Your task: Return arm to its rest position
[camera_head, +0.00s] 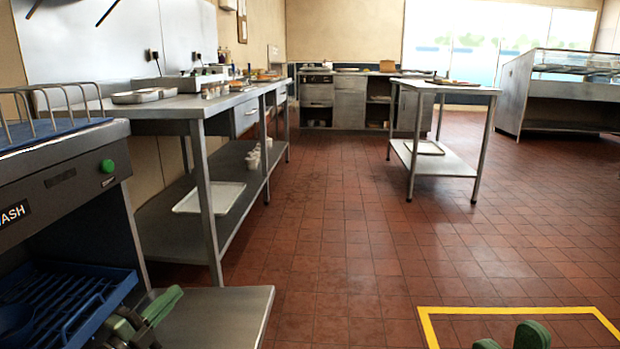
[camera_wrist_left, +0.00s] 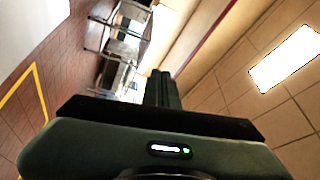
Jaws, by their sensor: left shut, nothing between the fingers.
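My left gripper (camera_head: 163,304) shows at the bottom left of the head view, beside the blue rack and above the low steel shelf. In the left wrist view, its dark fingers (camera_wrist_left: 160,88) are together and hold nothing. They point into the room, and the wrist view is strongly tilted. Rounded green parts (camera_head: 532,335) of mine show at the bottom right of the head view. I cannot tell whether they belong to my right gripper.
Steel tables (camera_head: 165,110) line the left wall; another table (camera_head: 450,88) stands mid-room. Red tiled floor (camera_head: 335,240) is clear ahead. A yellow floor marking (camera_head: 520,310) lies right.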

